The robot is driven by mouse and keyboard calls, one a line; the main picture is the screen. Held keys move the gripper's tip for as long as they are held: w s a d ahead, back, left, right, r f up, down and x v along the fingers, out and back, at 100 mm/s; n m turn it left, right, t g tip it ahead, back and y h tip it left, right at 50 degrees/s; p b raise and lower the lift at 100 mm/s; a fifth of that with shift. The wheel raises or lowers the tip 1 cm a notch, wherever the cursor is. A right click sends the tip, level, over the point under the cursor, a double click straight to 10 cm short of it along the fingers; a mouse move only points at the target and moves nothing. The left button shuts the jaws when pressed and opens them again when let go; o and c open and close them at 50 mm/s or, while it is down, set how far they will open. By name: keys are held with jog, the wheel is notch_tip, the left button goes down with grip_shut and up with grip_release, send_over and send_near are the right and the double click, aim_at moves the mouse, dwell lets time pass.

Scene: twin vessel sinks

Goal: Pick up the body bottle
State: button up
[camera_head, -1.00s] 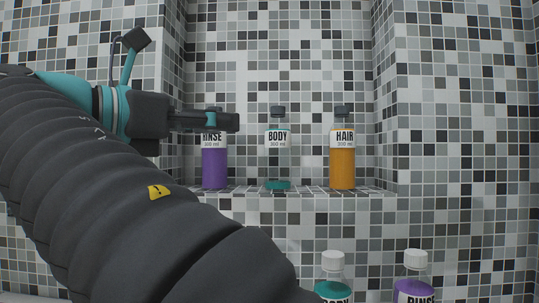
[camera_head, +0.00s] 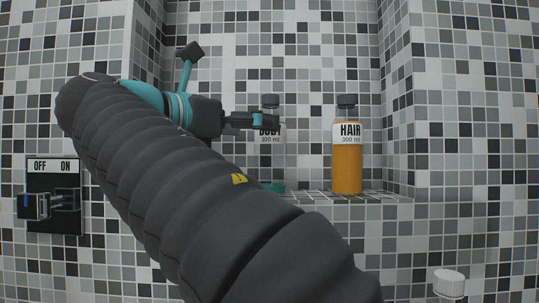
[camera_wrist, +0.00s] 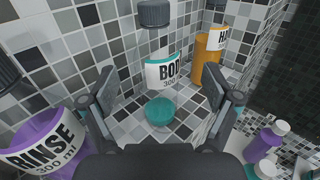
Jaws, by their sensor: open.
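The body bottle (camera_head: 271,157) stands upright on the niche ledge, clear with a black cap, a white label and a little teal liquid at the bottom. My gripper (camera_head: 270,122) is in front of its label in the head view and hides part of it. In the wrist view the body bottle (camera_wrist: 163,72) shows between my two spread fingers, a little beyond their tips. My gripper (camera_wrist: 166,97) is open and empty. I cannot see any finger touching the bottle.
The orange hair bottle (camera_head: 347,165) stands to the right on the tiled ledge (camera_head: 385,196). The purple rinse bottle (camera_wrist: 45,143) is close by my left finger. White-capped bottles, one purple (camera_wrist: 264,141), stand lower right. An OFF/ON switch panel (camera_head: 55,218) is on the left wall.

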aim_at(258, 134)
jog(key=w+d, duration=0.1)
jog(key=w+d+f+b, duration=0.1)
jog(key=w, duration=0.1)
jog(key=shift+d+f, duration=0.15)
jog(key=shift+d, duration=0.2)
jog(key=shift+w+d, duration=0.4)
jog(key=c, duration=1.4)
